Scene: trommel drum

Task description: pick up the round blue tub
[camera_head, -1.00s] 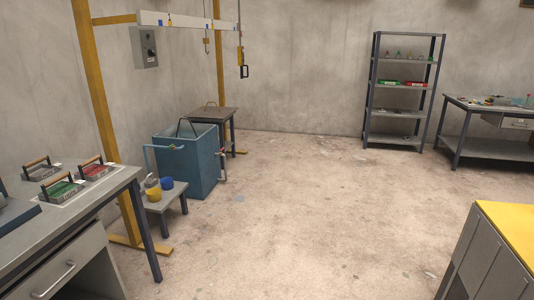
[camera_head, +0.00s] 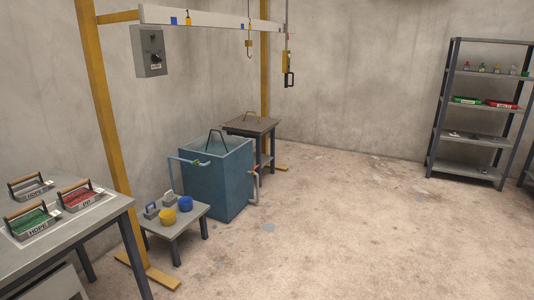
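The round blue tub (camera_head: 186,203) stands upright on a low grey table (camera_head: 189,220), left of the picture's middle. A yellow tub (camera_head: 168,216) stands just left of and in front of it, and the two are close together. Small grey items (camera_head: 152,210) sit behind the yellow tub on the same table. Neither of my grippers shows in the head view, so I cannot tell their state.
A large blue tank (camera_head: 226,180) with pipes stands right behind the low table. A yellow gantry post (camera_head: 112,130) rises at its left. A bench with labelled trays (camera_head: 33,222) is at the front left. The floor (camera_head: 330,230) to the right is clear.

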